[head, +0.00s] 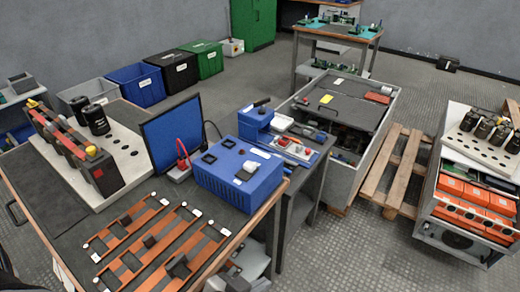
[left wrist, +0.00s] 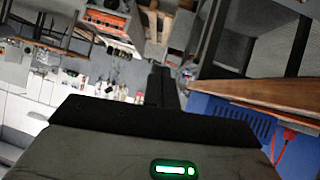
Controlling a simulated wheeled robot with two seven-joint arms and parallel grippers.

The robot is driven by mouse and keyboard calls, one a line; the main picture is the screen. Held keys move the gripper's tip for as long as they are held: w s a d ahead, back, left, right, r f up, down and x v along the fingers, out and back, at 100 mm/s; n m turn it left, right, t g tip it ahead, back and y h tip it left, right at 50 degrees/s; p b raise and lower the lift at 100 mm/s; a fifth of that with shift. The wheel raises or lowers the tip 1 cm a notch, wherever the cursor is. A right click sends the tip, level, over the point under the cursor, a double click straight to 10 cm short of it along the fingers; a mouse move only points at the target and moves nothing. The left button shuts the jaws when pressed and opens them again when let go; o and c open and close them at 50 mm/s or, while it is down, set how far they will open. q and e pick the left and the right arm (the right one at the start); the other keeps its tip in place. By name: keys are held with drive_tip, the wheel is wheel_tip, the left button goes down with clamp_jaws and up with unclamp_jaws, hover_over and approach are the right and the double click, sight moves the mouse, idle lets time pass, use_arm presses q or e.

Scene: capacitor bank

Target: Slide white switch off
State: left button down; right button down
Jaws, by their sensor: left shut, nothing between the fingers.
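A blue box (head: 240,172) stands on the near bench, with black knobs and a small white patch (head: 251,166) on its top. I cannot tell whether this patch is the white switch. In the left wrist view, a blue vented housing (left wrist: 235,115) shows at the right, below a wooden bench edge. My left gripper (left wrist: 161,74) is shut and empty, its dark fingers together, apart from the housing. In the head view, light grey parts of my arm show low, beside the bench's right edge; the fingers are not clear there. My right gripper is not in view.
A monitor (head: 172,135), copper bars (head: 150,245) and a grey holder with black cylinders (head: 95,120) share the near bench. A small table with a red and white device (head: 293,146) stands behind the blue box.

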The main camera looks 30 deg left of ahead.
use_arm(q)
drive_tip(key=s+a+r+g+y, duration=0.1)
drive_tip(key=a+r+g+y, duration=0.15)
drive_tip(key=g, duration=0.35)
drive_tip(key=w+r+m+g, duration=0.1)
drive_tip(key=w+r+m, duration=0.3)
drive_tip(key=w, duration=1.1)
drive_tip(key=w+a+r+n, duration=0.4)
drive_tip(key=w+a+r, duration=0.7)
drive_tip(key=r, duration=0.3)
drive_tip(key=shift+a+r+n, duration=0.15)
drive_tip(key=shift+a+n, duration=0.1)
drive_tip(key=shift+n, duration=0.05)
drive_tip(key=shift+y, duration=0.25)
